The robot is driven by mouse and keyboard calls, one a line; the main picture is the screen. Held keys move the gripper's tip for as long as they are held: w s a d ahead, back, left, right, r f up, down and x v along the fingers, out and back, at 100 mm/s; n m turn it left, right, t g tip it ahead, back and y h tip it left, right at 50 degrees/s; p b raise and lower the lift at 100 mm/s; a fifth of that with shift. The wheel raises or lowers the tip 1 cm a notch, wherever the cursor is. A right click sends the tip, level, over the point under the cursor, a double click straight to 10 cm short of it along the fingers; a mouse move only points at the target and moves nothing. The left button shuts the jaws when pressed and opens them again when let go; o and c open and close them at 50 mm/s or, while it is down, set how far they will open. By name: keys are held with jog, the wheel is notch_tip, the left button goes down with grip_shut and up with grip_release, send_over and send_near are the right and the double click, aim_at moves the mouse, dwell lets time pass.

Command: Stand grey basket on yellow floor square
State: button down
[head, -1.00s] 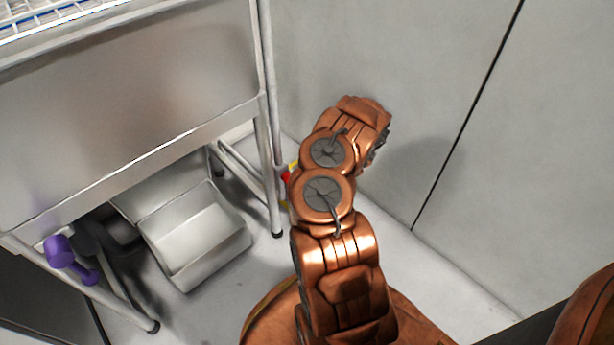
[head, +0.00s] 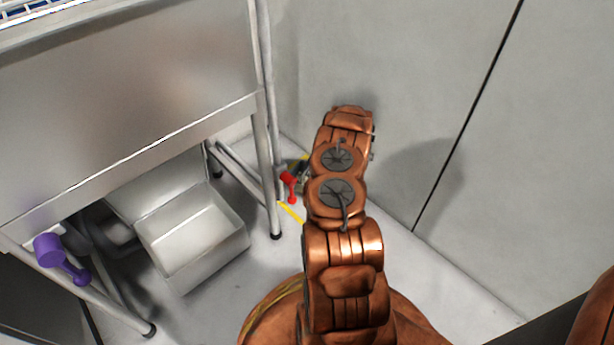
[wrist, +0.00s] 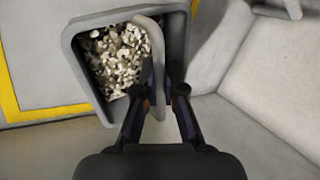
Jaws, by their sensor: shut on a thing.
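The grey basket (wrist: 88,75) fills the upper middle of the wrist view, with pale and brown broken bits inside. I cannot tell whether the basket's base touches the floor. In the head view, parts of the yellow outline (head: 291,211) show left of my arm, which hides most of the basket and my gripper.
A steel sink table (head: 120,120) stands at the left, its leg (head: 268,180) close to the yellow outline. An open metal bin (head: 190,240) is below it. A red handle (head: 289,187) and a purple handle (head: 60,258) also show. Grey walls rise behind and right.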

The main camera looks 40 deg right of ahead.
jog(key=shift+w+d, duration=0.15)
jog(key=shift+d, duration=0.05)
jog(key=shift+f+b, duration=0.95)
jog(key=shift+f, duration=0.85)
jog(key=shift+f, duration=0.15)
jog(key=c, duration=1.3)
grip_release()
jog(key=shift+r, duration=0.35)
jog(key=p+v, duration=0.3)
jog(key=v, duration=0.7)
jog(key=shift+d+r+p, duration=0.15)
jog(key=shift+r+p, duration=0.15)
jog(key=shift+s+r, duration=0.35)
jog(key=shift+s, duration=0.1)
